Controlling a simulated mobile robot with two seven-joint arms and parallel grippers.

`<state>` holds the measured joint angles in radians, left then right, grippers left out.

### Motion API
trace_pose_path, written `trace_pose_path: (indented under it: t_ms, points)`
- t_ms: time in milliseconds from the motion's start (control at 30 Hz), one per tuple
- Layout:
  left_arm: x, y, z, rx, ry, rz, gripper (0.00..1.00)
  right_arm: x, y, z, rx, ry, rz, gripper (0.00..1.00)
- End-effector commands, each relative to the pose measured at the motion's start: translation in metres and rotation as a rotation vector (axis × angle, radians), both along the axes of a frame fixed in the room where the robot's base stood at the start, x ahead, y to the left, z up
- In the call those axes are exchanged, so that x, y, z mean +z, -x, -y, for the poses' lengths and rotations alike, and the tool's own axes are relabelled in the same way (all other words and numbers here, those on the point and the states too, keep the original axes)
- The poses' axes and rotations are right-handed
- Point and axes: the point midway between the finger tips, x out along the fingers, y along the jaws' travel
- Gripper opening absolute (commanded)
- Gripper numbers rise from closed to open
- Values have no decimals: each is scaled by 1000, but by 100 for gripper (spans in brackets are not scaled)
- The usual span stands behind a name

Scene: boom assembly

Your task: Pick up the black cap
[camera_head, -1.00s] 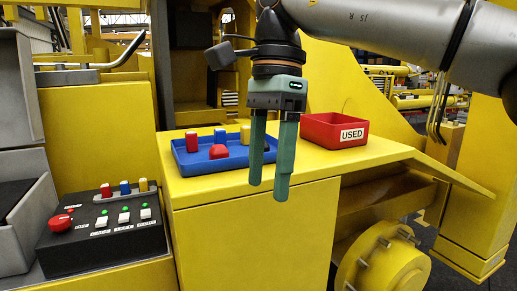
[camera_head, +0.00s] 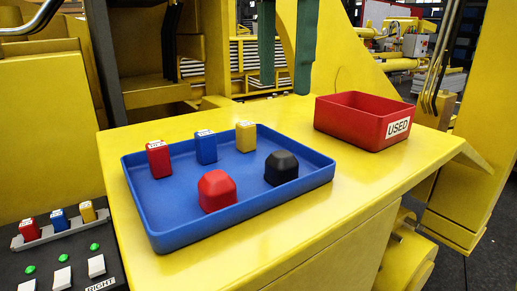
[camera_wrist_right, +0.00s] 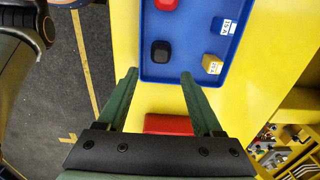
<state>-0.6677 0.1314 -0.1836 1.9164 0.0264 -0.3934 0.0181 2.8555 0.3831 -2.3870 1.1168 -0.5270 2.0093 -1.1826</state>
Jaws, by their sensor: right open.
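The black cap (camera_head: 281,168) sits in the right part of the blue tray (camera_head: 187,236), right of a red cap (camera_head: 217,191). In the right wrist view the black cap (camera_wrist_right: 161,51) lies just beyond my fingertips, roughly centred between them. My right gripper (camera_head: 286,91) is open and empty, and its green fingers hang at the top of the head view, above and behind the tray. Its open fingers also show in the wrist view (camera_wrist_right: 158,77), apart from the cap. My left gripper is not in view.
The tray also holds a red block (camera_head: 159,159), a blue block (camera_head: 206,147) and a yellow block (camera_head: 246,136). A red bin (camera_head: 351,128) labelled USED stands right of the tray on the yellow surface (camera_head: 330,207). A button panel (camera_head: 62,255) is at lower left.

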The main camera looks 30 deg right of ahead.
Motion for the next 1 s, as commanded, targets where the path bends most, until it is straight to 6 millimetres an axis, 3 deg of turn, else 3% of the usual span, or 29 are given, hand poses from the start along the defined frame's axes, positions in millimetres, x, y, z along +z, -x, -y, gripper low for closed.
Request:
trace_pose_path:
  t_ms: [400,800,1000]
  points:
    - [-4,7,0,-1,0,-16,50,-25,0,1,3,-4,-5,68]
    - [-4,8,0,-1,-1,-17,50,-66,0,1,3,-1,-7,68]
    - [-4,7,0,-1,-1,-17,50,-74,0,1,0,-1,-2,68]
